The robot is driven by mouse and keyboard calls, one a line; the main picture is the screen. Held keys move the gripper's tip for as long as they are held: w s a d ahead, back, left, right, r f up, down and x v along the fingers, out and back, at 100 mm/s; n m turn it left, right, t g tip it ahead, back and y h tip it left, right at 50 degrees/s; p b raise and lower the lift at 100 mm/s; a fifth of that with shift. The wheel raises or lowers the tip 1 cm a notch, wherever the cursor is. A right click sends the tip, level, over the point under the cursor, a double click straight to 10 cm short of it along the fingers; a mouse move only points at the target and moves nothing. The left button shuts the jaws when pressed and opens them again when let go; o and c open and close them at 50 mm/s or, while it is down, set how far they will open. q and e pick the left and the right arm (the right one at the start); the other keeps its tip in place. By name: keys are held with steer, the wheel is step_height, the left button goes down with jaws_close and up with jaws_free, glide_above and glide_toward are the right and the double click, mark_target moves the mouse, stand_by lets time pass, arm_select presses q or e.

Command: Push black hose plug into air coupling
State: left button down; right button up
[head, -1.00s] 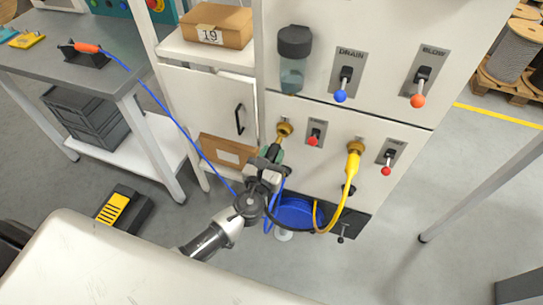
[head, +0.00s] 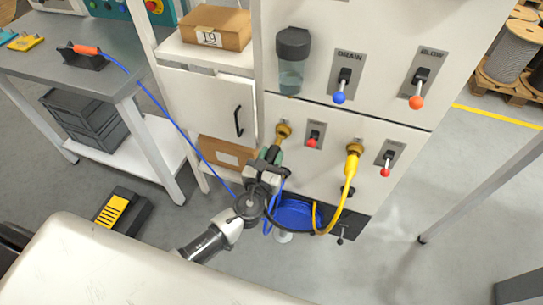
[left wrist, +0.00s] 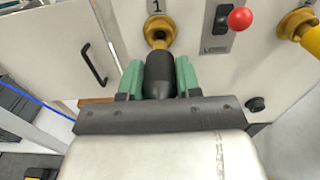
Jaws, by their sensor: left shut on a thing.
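My left gripper (head: 269,156), with green finger pads, is shut on the black hose plug (left wrist: 160,75). The plug points up at the brass air coupling (left wrist: 159,30) under the label "1" on the machine's front. The same coupling shows in the head view (head: 283,131). The plug's front end is lined up with the coupling's mouth and very close to it; I cannot tell whether it is touching or partly inside. A dark hose (head: 284,228) loops below my gripper. My right gripper is not in view.
A yellow hose (head: 349,178) hangs from a second brass coupling (head: 355,149) on the right. A red-knobbed lever (head: 313,140) sits between the couplings. A blue hose coil (head: 298,213) is below. A cabinet door (head: 205,113) stands left of the gripper.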

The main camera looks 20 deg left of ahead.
mark_target(276, 148)
arm_select(q)
steer(key=shift+w, duration=0.8)
steer(key=shift+w, duration=0.9)
stand_by(0.5)
steer(key=c, duration=0.7)
jaws_free()
